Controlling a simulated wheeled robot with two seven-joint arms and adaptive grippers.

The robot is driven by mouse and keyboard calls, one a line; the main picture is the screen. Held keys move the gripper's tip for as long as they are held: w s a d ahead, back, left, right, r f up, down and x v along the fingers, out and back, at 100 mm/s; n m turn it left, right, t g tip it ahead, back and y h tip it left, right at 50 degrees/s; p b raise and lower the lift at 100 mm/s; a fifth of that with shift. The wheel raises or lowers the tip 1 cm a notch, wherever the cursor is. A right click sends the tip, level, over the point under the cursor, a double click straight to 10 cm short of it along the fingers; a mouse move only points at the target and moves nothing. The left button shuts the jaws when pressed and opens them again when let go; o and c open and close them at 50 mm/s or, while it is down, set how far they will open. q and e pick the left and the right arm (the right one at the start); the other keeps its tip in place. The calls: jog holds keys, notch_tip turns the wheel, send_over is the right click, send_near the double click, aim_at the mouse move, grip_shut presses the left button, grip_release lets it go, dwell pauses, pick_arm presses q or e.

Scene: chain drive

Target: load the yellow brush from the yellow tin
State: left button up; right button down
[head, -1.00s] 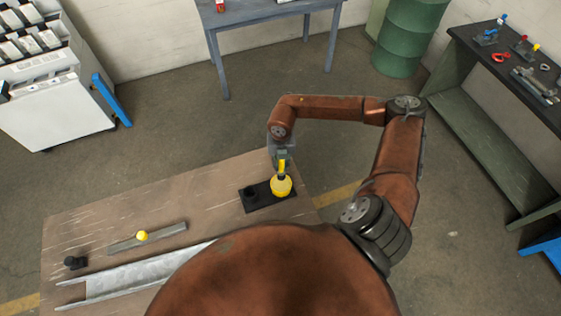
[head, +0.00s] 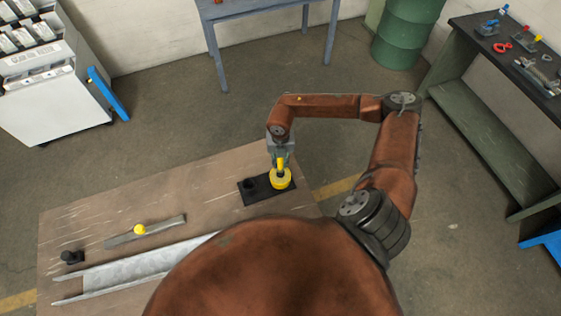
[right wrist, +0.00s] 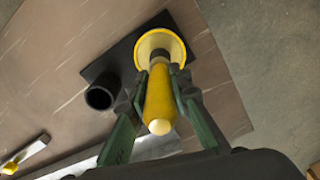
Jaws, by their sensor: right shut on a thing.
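My right gripper (head: 281,155) is shut on the handle of the yellow brush (right wrist: 160,102). The brush points down into the round yellow tin (head: 281,183), and its dark ferrule shows at the tin's mouth in the right wrist view (right wrist: 180,46). The bristles are hidden, so I cannot tell how deep they sit. The tin stands at the right end of a black base (head: 253,195) on the wooden table. A black cup (head: 250,184) stands beside it on the same base. My left gripper is not in view.
On the table lie a grey metal bar (head: 165,226) with a yellow knob (head: 140,230), a long metal channel (head: 125,277) and a small black part (head: 72,257). A blue-grey table (head: 270,9), green barrel (head: 408,35) and dark workbench (head: 500,60) stand farther off.

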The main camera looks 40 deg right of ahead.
jog(key=shift+f+b, duration=0.4)
jog(key=shift+f, duration=0.05)
dwell(0.6)
jog(key=shift+f, duration=0.1)
dwell(1.4)
jog(key=shift+r+p, duration=0.35)
jog(key=shift+r, duration=0.55)
jog(key=shift+r+p, duration=1.2)
jog(key=shift+r, duration=1.45)
